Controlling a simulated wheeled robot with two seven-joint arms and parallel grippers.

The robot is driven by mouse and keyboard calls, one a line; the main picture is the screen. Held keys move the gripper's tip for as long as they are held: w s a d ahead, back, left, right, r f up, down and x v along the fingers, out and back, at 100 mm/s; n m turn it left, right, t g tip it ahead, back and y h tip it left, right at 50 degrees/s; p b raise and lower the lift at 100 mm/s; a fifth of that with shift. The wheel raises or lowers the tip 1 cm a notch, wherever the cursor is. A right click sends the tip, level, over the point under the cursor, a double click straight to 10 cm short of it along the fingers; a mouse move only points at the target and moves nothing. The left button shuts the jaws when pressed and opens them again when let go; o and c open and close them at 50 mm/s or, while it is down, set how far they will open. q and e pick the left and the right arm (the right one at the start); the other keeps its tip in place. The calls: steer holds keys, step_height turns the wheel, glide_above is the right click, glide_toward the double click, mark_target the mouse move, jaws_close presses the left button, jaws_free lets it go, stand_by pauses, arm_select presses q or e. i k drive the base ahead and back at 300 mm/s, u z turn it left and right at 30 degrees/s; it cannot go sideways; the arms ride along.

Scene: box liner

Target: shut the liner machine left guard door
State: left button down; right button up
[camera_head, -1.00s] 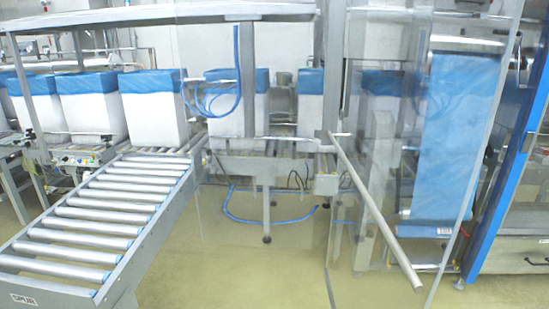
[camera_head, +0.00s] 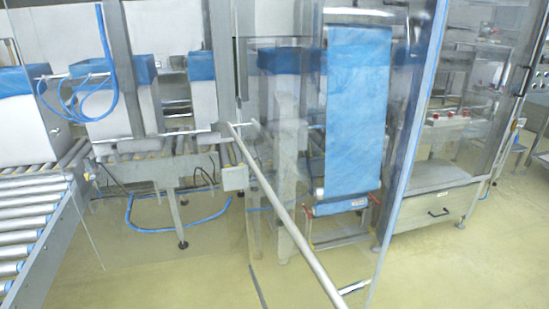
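A clear guard door panel (camera_head: 280,175) of the liner machine stands open, swung out toward me in the middle of the view. A grey metal bar (camera_head: 288,222) runs slantwise across it, from the machine frame toward the bottom of the picture. The panel's near right edge runs down close to a blue machine post (camera_head: 412,140), which overlaps it in view. A blue liner film sheet (camera_head: 356,110) hangs upright and shows through the clear panel. Neither of my grippers is in view, so I cannot see any contact with the door.
A roller conveyor (camera_head: 72,195) stands at the left, with white boxes (camera_head: 22,125) lined in blue. A blue hose (camera_head: 180,225) lies on the floor beneath the machine. A cabinet with a drawer (camera_head: 435,205) stands at the right. The floor (camera_head: 460,275) at front right is clear.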

mark_target(272, 269)
steer(key=u, duration=0.5)
steer(key=k, duration=1.2)
steer(key=z, duration=0.1)
steer(key=i, duration=0.65)
